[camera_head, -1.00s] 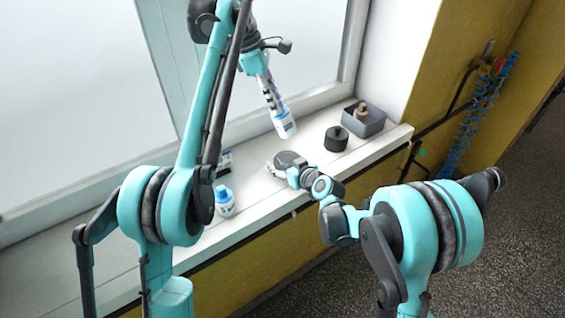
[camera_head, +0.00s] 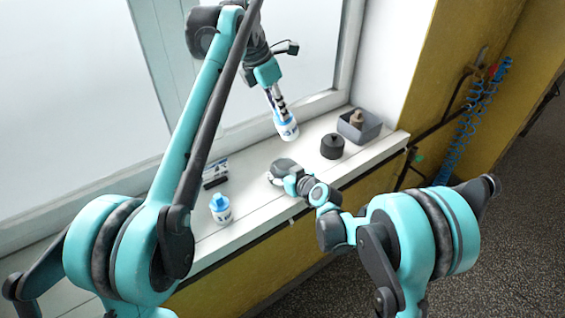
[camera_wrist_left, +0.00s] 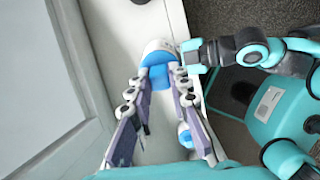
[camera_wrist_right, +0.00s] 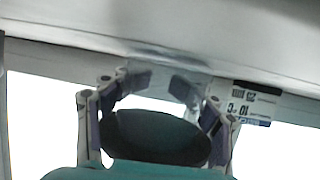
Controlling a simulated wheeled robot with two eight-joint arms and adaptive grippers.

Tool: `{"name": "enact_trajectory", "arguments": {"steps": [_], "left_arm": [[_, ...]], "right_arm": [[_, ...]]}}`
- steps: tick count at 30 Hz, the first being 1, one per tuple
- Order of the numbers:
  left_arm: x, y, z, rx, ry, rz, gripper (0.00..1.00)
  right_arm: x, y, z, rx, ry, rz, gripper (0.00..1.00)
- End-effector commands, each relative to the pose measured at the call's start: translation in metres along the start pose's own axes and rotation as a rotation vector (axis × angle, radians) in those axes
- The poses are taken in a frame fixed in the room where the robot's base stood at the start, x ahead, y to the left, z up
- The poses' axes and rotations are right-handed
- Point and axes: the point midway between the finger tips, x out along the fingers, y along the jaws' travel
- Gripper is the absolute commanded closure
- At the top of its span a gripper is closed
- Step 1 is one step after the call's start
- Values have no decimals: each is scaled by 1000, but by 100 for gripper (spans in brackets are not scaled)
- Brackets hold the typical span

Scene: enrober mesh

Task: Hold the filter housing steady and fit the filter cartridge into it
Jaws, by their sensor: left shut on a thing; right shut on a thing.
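My left gripper (camera_head: 279,108) points down above the sill, shut on a white-and-blue piece, which I take as the filter cartridge (camera_head: 288,131). Its blue top and white end also show between the fingers in the left wrist view (camera_wrist_left: 158,75). My right gripper (camera_head: 272,177) is low over the sill, in front of and left of the cartridge and apart from it. Its fingertips (camera_wrist_right: 166,82) are shut on a pale, glassy piece (camera_wrist_right: 152,72), apparently the filter housing. Its shape is unclear and the hand mostly hides it in the head view.
A white bottle with a blue cap (camera_head: 220,209) and a small dark-and-white box (camera_head: 215,174) stand left on the sill (camera_head: 245,237). A black knobbed cylinder (camera_head: 332,147) and a grey bin (camera_head: 372,131) holding a brown piece stand right. The window is behind.

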Motion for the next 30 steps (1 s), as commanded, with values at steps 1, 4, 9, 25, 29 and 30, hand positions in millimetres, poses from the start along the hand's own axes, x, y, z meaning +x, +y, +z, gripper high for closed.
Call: {"name": "enact_trajectory", "arguments": {"steps": [1,4,9,25,29,30], "left_arm": [[9,-1,-4,-2,0,1,100],[26,0,-10,-2,0,1,100],[43,0,-16,-1,0,0,100],[80,0,-30,0,0,0,100],[82,0,-30,0,0,0,100],[84,0,-31,0,0,0,100]], "right_arm": [[0,0,0,0,0,0,71],[0,0,0,0,0,0,71],[0,0,0,0,0,0,71],[0,0,0,0,0,0,71],[0,0,0,0,0,0,71],[0,0,0,0,0,0,71]]}}
